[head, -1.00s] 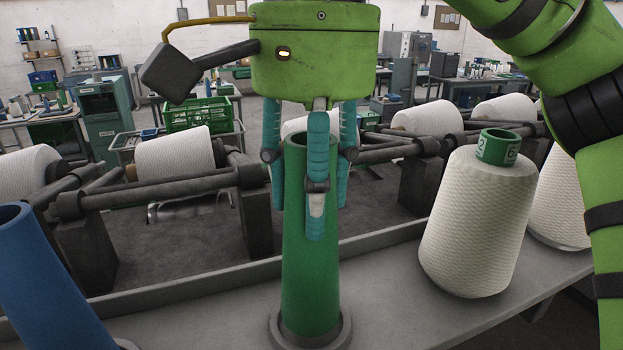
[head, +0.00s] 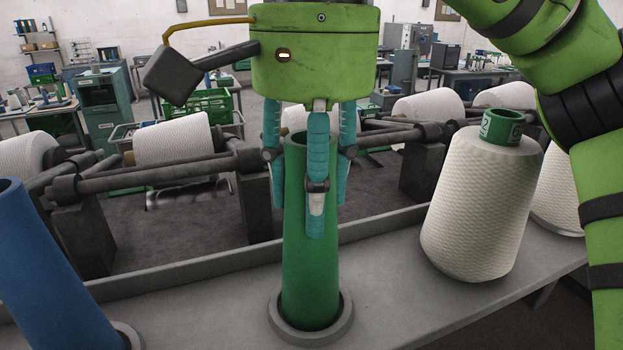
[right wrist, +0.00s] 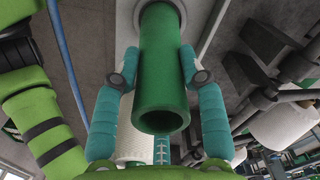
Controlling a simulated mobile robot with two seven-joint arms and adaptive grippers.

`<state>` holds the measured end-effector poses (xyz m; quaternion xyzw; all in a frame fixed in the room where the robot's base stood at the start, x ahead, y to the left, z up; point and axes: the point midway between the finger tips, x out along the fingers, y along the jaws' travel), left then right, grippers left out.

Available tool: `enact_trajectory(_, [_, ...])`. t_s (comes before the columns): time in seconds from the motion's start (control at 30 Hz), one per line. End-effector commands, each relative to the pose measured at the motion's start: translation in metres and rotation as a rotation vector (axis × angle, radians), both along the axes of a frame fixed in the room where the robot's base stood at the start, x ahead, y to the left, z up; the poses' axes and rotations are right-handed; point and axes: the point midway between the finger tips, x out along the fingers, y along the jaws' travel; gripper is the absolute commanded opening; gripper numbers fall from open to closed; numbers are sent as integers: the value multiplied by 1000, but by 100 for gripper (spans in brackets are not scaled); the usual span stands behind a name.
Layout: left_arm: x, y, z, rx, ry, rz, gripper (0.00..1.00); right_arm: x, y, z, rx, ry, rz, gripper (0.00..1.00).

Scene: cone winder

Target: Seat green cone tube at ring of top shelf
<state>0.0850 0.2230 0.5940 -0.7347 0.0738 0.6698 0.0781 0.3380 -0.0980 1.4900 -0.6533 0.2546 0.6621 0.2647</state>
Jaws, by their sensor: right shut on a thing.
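The green cone tube (head: 310,265) stands upright in the head view, its lower end inside the grey ring (head: 338,333) on the shelf (head: 400,290). The ring's rim shows around the tube's base; whether the tube rests fully on the shelf cannot be told. My right gripper (head: 315,190) is above the ring, its teal fingers shut around the tube's upper part. In the right wrist view the tube (right wrist: 162,75) runs between the fingers, its open end toward the camera. My left gripper is not in view.
A blue cone tube (head: 45,275) stands in another ring (head: 128,335) at the left. A white yarn cone with a green tube top (head: 480,215) stands on the shelf at the right. Winder bars with white yarn packages (head: 172,142) lie behind the shelf's raised edge.

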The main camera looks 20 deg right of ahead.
Motion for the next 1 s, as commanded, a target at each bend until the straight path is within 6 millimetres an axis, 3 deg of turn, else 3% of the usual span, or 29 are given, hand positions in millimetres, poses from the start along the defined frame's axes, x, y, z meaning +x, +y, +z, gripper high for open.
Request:
enact_trajectory(0.03, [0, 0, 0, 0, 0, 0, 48, 0, 0, 0, 0, 0, 0, 14])
enact_trajectory(0.07, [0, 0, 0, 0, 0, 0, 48, 0, 0, 0, 0, 0, 0, 49])
enact_trajectory(0.1, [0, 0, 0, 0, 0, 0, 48, 0, 0, 0, 0, 0, 0, 65])
enact_trajectory(0.13, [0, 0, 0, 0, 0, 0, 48, 0, 0, 0, 0, 0, 0, 69])
enact_trajectory(0.57, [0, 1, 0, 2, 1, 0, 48, 0, 0, 5, 0, -1, 0, 69])
enact_trajectory(1.0, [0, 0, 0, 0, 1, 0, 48, 0, 0, 57, -3, -2, -3, 69])
